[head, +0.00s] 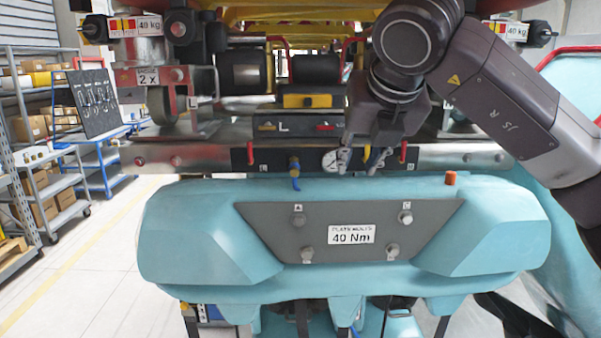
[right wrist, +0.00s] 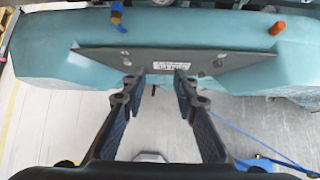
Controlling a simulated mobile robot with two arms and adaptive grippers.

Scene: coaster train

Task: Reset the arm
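My right arm comes in from the right in the head view. Its gripper (head: 359,160) points down in front of the train's metal crossbar, just above the teal nose. The right wrist view shows both dark fingers (right wrist: 157,84) apart, with nothing between them. Beyond them are the teal nose (right wrist: 55,50) and its grey plate (right wrist: 110,60). In the head view the plate (head: 270,222) bears several bolts and a "40 Nm" label (head: 352,234). My left gripper is in neither view.
The teal nose (head: 200,225) fills the space below my right gripper. A blue-tipped fitting (head: 295,174) and an orange cap (head: 450,178) stick up by its top edge. Shelves with boxes (head: 40,130) and a blue cart (head: 100,150) stand left. The floor (head: 95,260) at left is clear.

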